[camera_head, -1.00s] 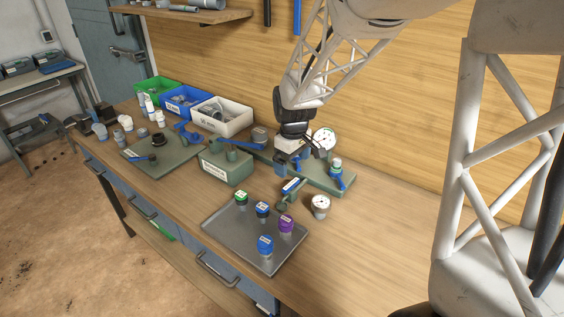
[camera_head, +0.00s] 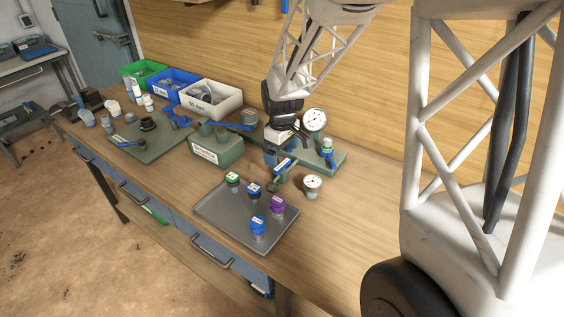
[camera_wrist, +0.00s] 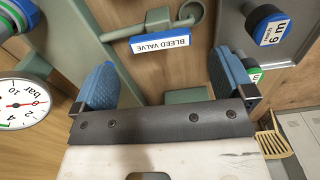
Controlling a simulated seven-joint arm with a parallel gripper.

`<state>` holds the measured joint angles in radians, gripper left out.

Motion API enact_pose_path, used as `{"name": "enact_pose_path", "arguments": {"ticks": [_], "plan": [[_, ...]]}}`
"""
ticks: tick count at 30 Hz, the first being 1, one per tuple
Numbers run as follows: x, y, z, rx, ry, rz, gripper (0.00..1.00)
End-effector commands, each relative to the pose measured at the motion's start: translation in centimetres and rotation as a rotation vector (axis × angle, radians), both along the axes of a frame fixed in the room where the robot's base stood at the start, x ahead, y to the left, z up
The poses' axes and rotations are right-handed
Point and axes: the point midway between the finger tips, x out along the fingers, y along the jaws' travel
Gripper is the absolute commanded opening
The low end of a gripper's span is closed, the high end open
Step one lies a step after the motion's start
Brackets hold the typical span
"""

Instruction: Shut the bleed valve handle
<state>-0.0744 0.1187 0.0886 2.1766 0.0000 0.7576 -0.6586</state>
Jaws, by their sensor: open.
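The bleed valve handle (camera_wrist: 160,42) is a short lever with a blue and white "BLEED VALVE" label, joined to a grey-green round pivot (camera_wrist: 193,14) at its right in the wrist view. In the head view the handle (camera_head: 284,168) slants up and right from the pivot, on the near side of the green manifold base (camera_head: 330,162). My gripper (camera_wrist: 165,82) is open, with its two blue finger pads apart and nothing between them that I can see gripped. The handle shows just beyond the fingertips, within the span between them. Whether they touch is not clear.
A blue-handled valve (camera_head: 328,155) is close by. A grey tray (camera_head: 225,222) with several colour-capped parts lies in front. The bench to the right is clear.

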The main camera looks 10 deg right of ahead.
Motion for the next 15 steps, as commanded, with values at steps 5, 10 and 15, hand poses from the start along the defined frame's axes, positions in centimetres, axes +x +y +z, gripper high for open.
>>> {"name": "enact_pose_path", "arguments": {"ticks": [5, 10, 15], "plan": [[-0.1, 0.0, -2.2, -0.001, 0.002, 0.0, 1.0], [0.0, 0.0, -3.6, 0.0, 0.001, 0.0, 1.0], [0.0, 0.0, -4.3, 0.0, 0.0, 0.0, 1.0]]}}
